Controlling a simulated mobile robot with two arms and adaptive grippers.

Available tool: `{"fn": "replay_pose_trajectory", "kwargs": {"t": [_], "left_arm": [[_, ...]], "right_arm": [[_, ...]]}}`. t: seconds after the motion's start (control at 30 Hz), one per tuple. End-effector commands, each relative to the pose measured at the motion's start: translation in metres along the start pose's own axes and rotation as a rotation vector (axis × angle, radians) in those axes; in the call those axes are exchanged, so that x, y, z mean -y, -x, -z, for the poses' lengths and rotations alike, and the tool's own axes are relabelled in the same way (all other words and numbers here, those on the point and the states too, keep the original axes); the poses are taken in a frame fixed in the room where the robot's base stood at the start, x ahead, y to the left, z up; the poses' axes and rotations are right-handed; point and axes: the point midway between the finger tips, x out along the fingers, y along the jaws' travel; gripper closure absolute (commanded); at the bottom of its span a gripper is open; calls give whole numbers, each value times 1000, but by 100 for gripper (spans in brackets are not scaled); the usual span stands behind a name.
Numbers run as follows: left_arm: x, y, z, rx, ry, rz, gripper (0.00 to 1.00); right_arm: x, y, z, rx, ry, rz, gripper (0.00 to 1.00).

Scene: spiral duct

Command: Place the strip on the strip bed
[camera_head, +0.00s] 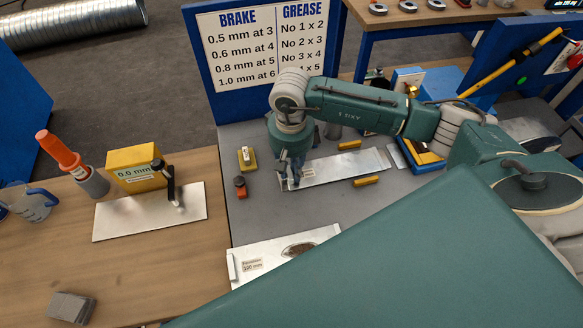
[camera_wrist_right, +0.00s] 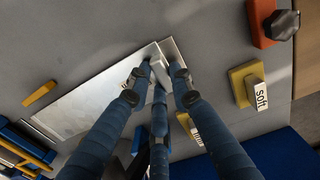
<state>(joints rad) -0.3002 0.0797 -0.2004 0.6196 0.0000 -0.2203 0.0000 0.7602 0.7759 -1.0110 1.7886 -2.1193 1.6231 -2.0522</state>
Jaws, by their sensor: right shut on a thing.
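A long silvery strip (camera_head: 345,168) lies nearly flat over the grey worktop in the head view, with a small label near its left end. It also shows in the wrist view (camera_wrist_right: 92,104). My right gripper (camera_head: 290,180) points down and is shut on the strip's left end; its blue fingers (camera_wrist_right: 160,75) close around that end in the wrist view. Yellow bars (camera_head: 349,145) (camera_head: 366,181) flank the strip on its two long sides. I cannot tell the strip bed apart from the strip, or whether they touch. My left gripper is out of view.
A yellow block labelled soft (camera_wrist_right: 248,84) and a red block with a dark knob (camera_head: 240,187) stand left of the gripper. A labelled metal plate (camera_head: 262,260) lies in front, partly hidden by a large green part. A blue tray (camera_head: 424,162) is beyond the strip's right end.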

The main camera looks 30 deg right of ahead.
Motion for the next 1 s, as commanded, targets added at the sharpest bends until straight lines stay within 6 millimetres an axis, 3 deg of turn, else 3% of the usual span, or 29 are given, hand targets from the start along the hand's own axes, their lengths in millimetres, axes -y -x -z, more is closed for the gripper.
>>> {"fn": "replay_pose_trajectory", "kwargs": {"t": [0.03,0.1,0.47,0.53,1.0], "left_arm": [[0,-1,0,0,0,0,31],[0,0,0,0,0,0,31],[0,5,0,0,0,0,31],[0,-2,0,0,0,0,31],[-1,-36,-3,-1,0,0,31]], "right_arm": [[0,-1,0,0,0,0,73],[0,0,0,0,0,-1,60],[0,4,0,1,0,0,60],[0,8,1,-3,0,1,60],[0,100,1,-5,0,0,60]]}}
